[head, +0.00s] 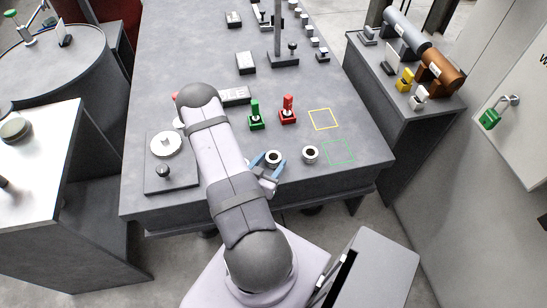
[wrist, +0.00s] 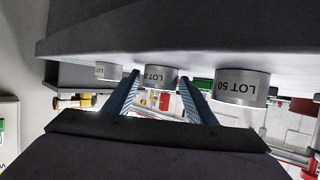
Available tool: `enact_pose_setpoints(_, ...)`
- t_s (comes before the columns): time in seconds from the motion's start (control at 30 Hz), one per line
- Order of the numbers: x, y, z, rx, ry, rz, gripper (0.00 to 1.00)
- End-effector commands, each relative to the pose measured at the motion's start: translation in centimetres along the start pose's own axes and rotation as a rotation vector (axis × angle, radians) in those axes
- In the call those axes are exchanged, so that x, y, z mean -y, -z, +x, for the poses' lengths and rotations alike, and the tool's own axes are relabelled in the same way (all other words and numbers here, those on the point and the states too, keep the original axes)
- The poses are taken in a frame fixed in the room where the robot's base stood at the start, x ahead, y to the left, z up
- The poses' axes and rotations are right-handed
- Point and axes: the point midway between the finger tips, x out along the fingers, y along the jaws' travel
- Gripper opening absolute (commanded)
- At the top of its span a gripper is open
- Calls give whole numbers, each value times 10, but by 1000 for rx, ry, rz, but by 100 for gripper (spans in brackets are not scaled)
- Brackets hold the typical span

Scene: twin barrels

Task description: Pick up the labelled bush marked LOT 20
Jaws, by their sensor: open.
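My gripper (head: 268,164) is open at the near part of the grey bench, its blue fingers on either side of a pale ring-shaped bush (head: 273,157). In the wrist view the picture is upside down, and this bush (wrist: 160,76) shows between the two fingers, its label partly covered and seeming to start LOT 2. I cannot tell whether the fingers touch it. A bush marked LOT 50 (wrist: 242,88) stands to the right there, outside the fingers. A smaller-looking bush (wrist: 108,71) is at the left, its label unreadable. In the head view another bush (head: 311,154) stands right of my gripper.
A green-outlined square (head: 339,152) and a yellow-outlined square (head: 323,119) are empty on the bench (head: 190,60). A green block-like item (head: 256,118) and a red one (head: 288,115) stand beyond the gripper. My arm hides part of the bench to its left.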

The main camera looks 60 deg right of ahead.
Motion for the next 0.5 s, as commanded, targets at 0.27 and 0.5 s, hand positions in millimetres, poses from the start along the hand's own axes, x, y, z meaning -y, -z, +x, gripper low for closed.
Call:
enact_pose_setpoints(0.27, 0, 0, 2, 1, 0, -1, 51)
enact_pose_setpoints(0.5, 0, 1, 2, -2, 0, 0, 8)
